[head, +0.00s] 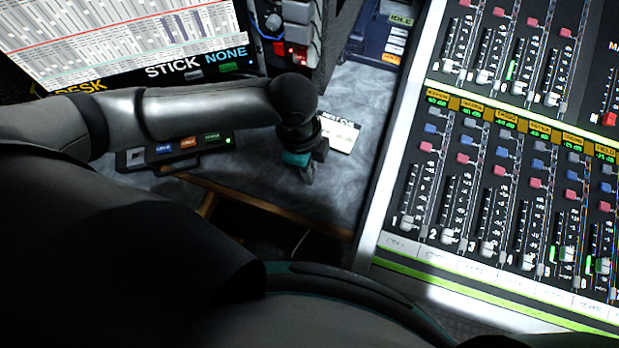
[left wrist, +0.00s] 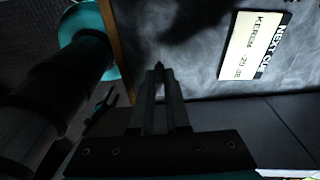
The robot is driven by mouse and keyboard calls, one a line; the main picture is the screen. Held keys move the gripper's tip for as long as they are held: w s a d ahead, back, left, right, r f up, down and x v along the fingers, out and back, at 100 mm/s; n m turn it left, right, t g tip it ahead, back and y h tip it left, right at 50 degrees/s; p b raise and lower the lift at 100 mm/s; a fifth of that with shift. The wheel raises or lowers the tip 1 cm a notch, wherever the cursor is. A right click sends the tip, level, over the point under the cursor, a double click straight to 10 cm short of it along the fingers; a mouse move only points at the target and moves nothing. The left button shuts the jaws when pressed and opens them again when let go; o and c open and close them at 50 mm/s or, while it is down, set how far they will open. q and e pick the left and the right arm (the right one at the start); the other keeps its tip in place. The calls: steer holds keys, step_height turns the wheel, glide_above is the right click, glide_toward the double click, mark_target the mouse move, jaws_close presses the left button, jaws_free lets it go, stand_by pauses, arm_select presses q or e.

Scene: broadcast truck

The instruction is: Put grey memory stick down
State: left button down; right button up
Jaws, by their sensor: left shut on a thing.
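My left gripper (head: 308,174) points down over the grey cloth-like desk top (head: 345,180), close to its front edge. In the left wrist view its fingers (left wrist: 158,72) are closed together on something small and dark at their tips. I take this for the grey memory stick, but it is mostly hidden between the fingers and its outline is not clear. I cannot tell whether it touches the desk. A cream cue card (head: 341,137) lies just behind the gripper, and it reads "NEXT CUE" in the left wrist view (left wrist: 252,48). My right gripper is not in view.
A black button box (head: 178,150) with blue, orange and green keys sits left of the gripper. A large mixing console (head: 455,190) with several faders borders the desk on the right. A lit screen (head: 120,35) and rack gear (head: 285,40) stand behind. Bare desk lies right of the gripper.

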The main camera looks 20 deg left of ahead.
arm_select(q)
step_height(320, 180, down, 4)
steer(key=shift+f+b, duration=0.15)
steer(key=shift+b, duration=0.6)
steer(key=c, duration=0.9)
jaws_free()
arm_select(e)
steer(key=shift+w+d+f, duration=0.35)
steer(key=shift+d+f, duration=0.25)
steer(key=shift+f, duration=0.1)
arm_select(q)
step_height(320, 180, up, 12)
steer(key=a+p, duration=0.1)
steer(key=p, duration=0.3)
steer(key=shift+a, duration=0.2)
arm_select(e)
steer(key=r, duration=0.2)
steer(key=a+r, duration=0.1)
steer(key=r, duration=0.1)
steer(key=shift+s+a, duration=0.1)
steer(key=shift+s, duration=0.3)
